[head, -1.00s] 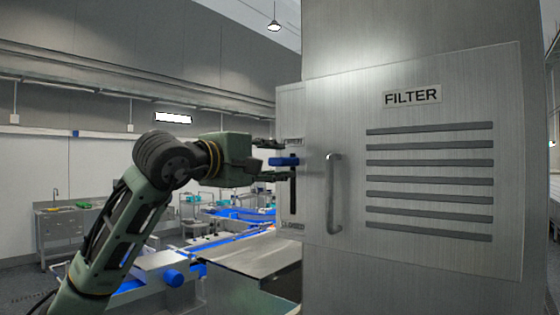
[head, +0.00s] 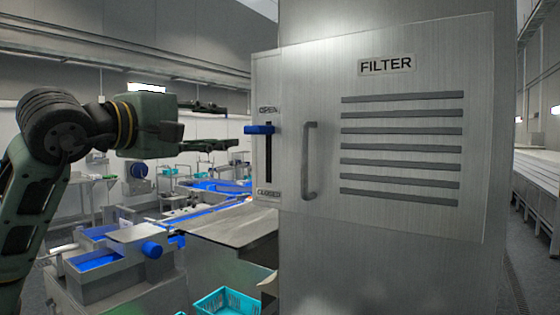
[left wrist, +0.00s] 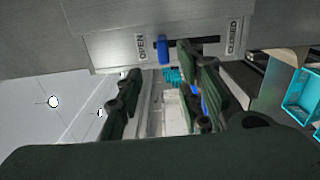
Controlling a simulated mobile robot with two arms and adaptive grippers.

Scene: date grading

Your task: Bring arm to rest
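My left gripper (head: 228,127) is open and empty in the head view, with its two fingers one above the other. It is left of the blue lever handle (head: 259,129) and apart from it. The lever sits near the top of its dark vertical slot, just below the OPEN label (head: 268,110); the CLOSED label (head: 269,193) is at the bottom. In the left wrist view the open fingers (left wrist: 165,88) point towards the panel, and the blue lever (left wrist: 163,50) is beside the OPEN label, beyond the fingers. My right gripper is out of view.
The metal cabinet with its FILTER door (head: 400,130) and grey door handle (head: 309,160) stands close on the right. Below are a metal chute (head: 225,228), a blue conveyor (head: 205,207) and a turquoise crate (head: 228,302). Free air lies left of the cabinet.

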